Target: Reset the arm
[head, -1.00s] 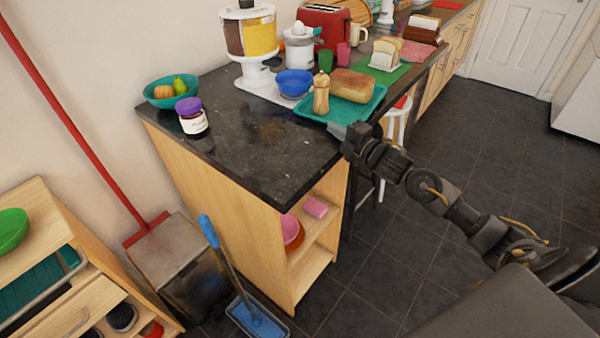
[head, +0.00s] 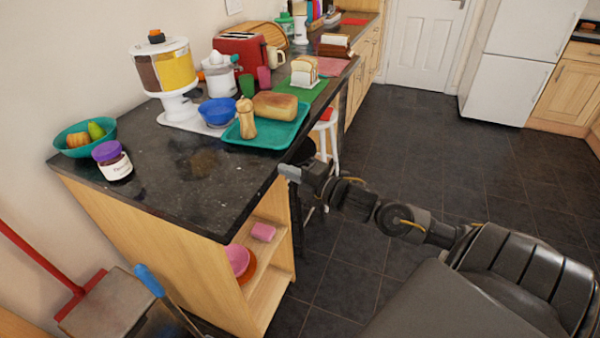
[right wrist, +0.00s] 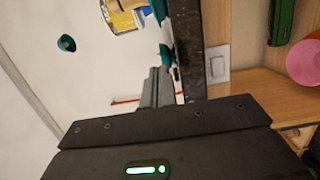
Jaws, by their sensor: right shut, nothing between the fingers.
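My right arm comes in from the lower right in the head view. From the head view I cannot tell whether the gripper touches the counter edge. My left gripper is out of view.
A white stool (head: 332,135) stands behind my arm. Dark floor (head: 420,130) is open to the right.

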